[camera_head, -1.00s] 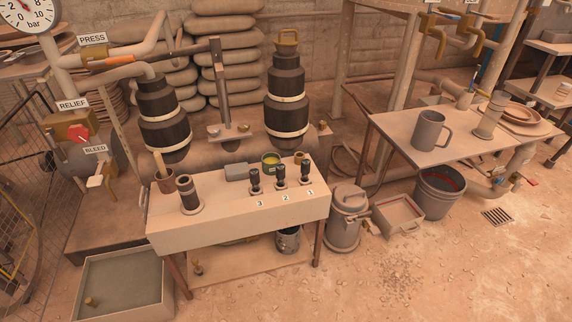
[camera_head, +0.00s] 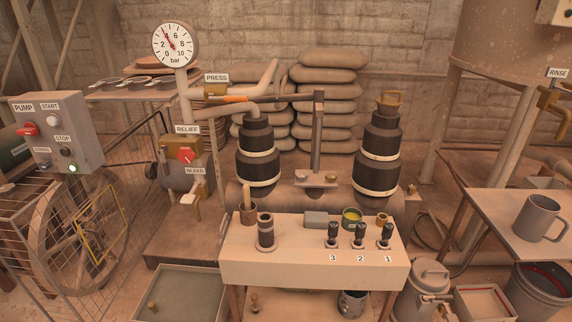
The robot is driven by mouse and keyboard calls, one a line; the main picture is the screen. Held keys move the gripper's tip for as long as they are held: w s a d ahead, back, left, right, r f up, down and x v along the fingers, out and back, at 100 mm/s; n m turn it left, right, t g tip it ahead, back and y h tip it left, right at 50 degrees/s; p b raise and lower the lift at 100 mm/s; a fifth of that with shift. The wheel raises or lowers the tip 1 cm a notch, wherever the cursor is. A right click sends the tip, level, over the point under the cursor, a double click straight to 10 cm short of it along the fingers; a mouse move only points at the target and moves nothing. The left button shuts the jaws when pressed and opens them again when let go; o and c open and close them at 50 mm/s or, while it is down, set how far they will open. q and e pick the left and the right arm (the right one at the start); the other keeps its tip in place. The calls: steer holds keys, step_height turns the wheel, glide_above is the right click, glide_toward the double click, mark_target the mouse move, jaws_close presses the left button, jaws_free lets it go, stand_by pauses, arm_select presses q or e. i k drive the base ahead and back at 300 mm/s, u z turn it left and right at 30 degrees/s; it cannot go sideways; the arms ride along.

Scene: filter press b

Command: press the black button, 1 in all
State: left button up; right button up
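A grey pump control box (camera_head: 84,128) stands at the left in the head view. A black button (camera_head: 66,152) is on its front, beside the label STOP. A pale button (camera_head: 54,121) sits above it, under the label START. A red switch (camera_head: 28,129) is to the left, under the label PUMP. A small lit green lamp (camera_head: 73,168) is below the black button. Neither of my grippers is in view, and nothing touches the box front.
A mesh guard with a large wheel (camera_head: 80,225) stands below the box. A bench (camera_head: 310,268) with several black-topped valves is at centre. A pressure gauge (camera_head: 175,44) and a red relief knob (camera_head: 186,155) are between. A shallow tray (camera_head: 185,290) lies on the floor.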

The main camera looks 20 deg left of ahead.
mark_target(66, 151)
steer(key=u, duration=1.95)
